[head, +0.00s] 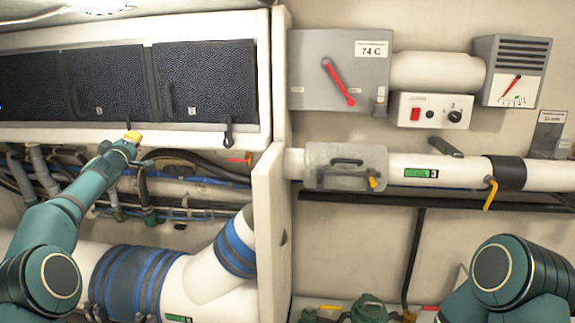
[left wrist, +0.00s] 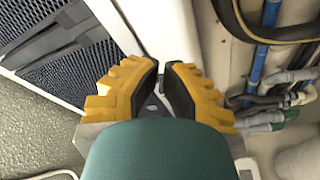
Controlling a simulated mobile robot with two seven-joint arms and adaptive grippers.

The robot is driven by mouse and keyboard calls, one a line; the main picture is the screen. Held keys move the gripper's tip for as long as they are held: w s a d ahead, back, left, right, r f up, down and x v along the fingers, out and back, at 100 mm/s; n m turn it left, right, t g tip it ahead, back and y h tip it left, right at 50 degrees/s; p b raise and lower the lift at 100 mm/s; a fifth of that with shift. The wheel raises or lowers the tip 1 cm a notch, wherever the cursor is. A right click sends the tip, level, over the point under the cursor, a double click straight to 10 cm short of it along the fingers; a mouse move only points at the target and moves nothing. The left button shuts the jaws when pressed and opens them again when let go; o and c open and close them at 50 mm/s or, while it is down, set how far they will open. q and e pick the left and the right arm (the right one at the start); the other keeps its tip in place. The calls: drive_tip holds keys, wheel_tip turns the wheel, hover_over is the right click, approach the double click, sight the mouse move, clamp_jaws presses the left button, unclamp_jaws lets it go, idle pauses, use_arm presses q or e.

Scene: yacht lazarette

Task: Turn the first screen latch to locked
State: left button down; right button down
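A row of dark mesh screens sits in a white frame at the upper left; the second screen (head: 105,80) and third screen (head: 205,80) show whole. A small dark latch (head: 127,124) hangs at the frame's lower edge, just above my left gripper (head: 132,137), and is partly hidden by it. Another dark latch (head: 228,136) hangs down under the third screen. In the left wrist view, my left gripper's yellow fingers (left wrist: 162,85) are close together with a narrow gap; I cannot make out a latch between them. My right gripper is out of view.
Hoses and pipes (head: 190,172) run below the screens, with a white pipe with blue bands (head: 130,280) lower down. A white partition (head: 270,220) stands right of them. A grey box with a red lever (head: 338,82) and a control panel (head: 432,110) are on the right wall.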

use_arm(q)
drive_tip(key=shift+s+a+f+b, duration=0.1)
drive_tip(key=shift+s+a+b, duration=0.05)
drive_tip(key=shift+s+b, duration=0.7)
drive_tip(key=shift+s+a+f+b, duration=0.15)
drive_tip(key=shift+s+a+b, duration=0.05)
drive_tip(key=shift+s+b, duration=0.65)
drive_tip(key=shift+s+a+f+b, duration=0.1)
drive_tip(key=shift+s+a+b, duration=0.05)
drive_tip(key=shift+s+b, duration=0.7)
drive_tip(key=shift+s, duration=0.15)
